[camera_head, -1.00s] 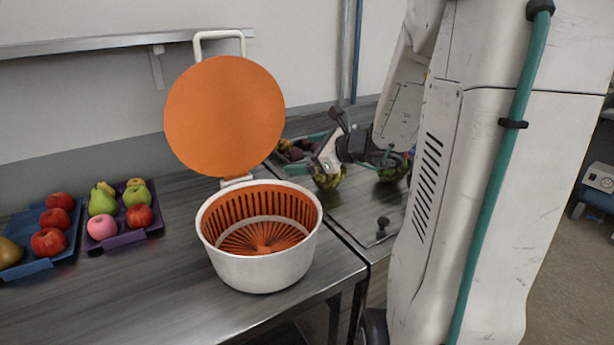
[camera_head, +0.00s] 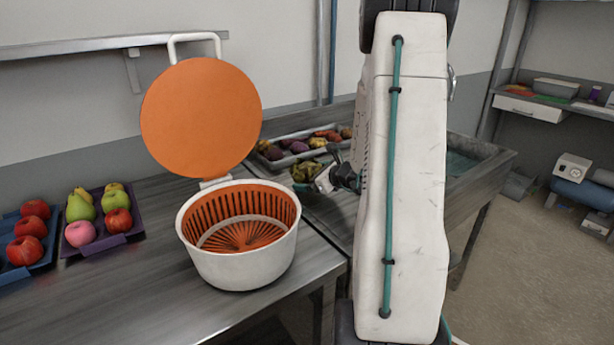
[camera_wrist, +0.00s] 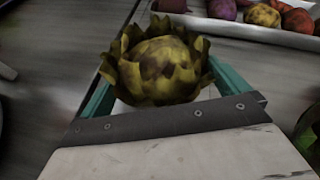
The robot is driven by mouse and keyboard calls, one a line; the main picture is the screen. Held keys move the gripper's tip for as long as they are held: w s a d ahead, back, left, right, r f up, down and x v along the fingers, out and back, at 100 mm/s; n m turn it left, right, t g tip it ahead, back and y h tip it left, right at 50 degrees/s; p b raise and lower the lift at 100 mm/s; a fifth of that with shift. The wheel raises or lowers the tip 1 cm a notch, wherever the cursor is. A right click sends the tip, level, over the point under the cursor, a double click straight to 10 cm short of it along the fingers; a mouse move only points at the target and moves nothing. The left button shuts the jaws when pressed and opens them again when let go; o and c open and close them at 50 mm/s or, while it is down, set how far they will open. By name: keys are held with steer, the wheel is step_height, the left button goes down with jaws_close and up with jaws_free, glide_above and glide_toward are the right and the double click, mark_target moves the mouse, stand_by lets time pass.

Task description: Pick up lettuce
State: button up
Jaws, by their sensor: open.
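A yellow-green leafy head (camera_wrist: 158,65) fills the top middle of the wrist view. Its pointed overlapping leaves look more like an artichoke than lettuce. My gripper (camera_wrist: 162,88) is open, with a teal finger on each side of the head. I cannot tell whether the fingers touch it. In the head view, a green leafy head (camera_head: 306,171) shows on the counter to the right of the salad spinner, beside my gripper (camera_head: 330,178). My arm hides part of that area.
A white salad spinner (camera_head: 237,265) with an orange basket and raised orange lid (camera_head: 200,118) stands on the metal table. Fruit trays, one blue (camera_head: 40,258) and one purple (camera_head: 105,240), lie at left. A grey tray (camera_head: 290,157) of vegetables lies behind my gripper.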

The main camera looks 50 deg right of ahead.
steer(key=x, duration=0.3)
steer(key=shift+s, duration=0.1)
steer(key=c, duration=0.9)
steer(key=shift+r, duration=0.1)
steer(key=shift+c, duration=0.2)
